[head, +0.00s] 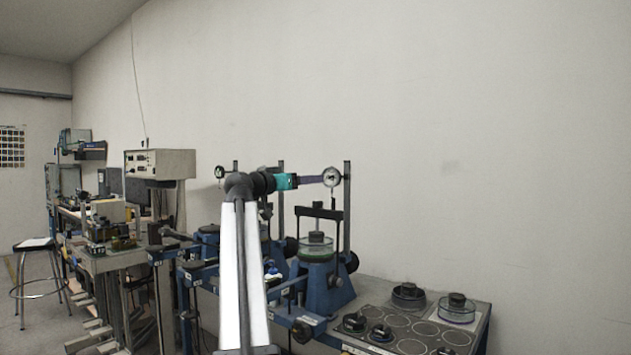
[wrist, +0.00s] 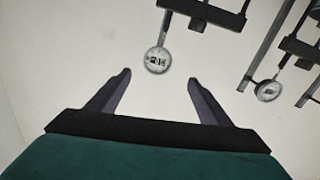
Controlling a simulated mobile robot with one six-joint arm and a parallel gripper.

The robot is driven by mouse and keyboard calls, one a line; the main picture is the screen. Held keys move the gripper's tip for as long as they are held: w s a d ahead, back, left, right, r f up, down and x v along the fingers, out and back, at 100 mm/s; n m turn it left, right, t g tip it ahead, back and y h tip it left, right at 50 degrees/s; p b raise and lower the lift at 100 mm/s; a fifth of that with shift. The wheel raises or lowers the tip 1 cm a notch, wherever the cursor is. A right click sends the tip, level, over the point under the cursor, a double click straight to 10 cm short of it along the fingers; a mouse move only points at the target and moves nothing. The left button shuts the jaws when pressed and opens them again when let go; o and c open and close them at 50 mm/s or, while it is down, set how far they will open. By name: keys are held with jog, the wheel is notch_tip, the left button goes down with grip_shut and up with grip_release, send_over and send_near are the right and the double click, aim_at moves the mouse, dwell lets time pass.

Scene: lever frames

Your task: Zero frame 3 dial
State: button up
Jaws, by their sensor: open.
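A round dial gauge (head: 332,176) with a pale face sits on the post of the nearest blue lever frame (head: 322,290) in the head view. The same dial shows in the wrist view (wrist: 157,60), just beyond the fingertips and roughly centred between them. My gripper (wrist: 158,78) is open and empty, its two dark fingers spread apart. In the head view my gripper (head: 313,180) reaches right towards this dial and overlaps its left side; I cannot tell if they touch. The dial's needle is too small to read. No frame number is legible.
A second dial (head: 220,172) stands on another frame to the left, and a dial shows at right in the wrist view (wrist: 268,90). A bench panel (head: 418,330) with round plates lies at lower right. The wall (head: 480,120) behind is bare.

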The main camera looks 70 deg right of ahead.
aim_at(329, 177)
jog(key=shift+s+a+f+m+p, duration=0.35)
jog(key=shift+m+p, duration=0.15)
jog(key=shift+p, duration=0.6)
jog(key=p, duration=0.3)
jog(key=shift+p, duration=0.4)
jog(key=p, duration=0.6)
jog(key=shift+d+r, duration=0.25)
jog(key=shift+d, duration=0.05)
jog(key=shift+d+r+n+p, duration=0.2)
jog(key=shift+d+n+p, duration=0.1)
jog(key=shift+p, duration=0.9)
jog(key=p+x, duration=0.3)
jog(key=x, duration=0.9)
jog(key=shift+r, duration=0.2)
jog(key=shift+p+x, duration=0.45)
jog(key=shift+x, duration=0.45)
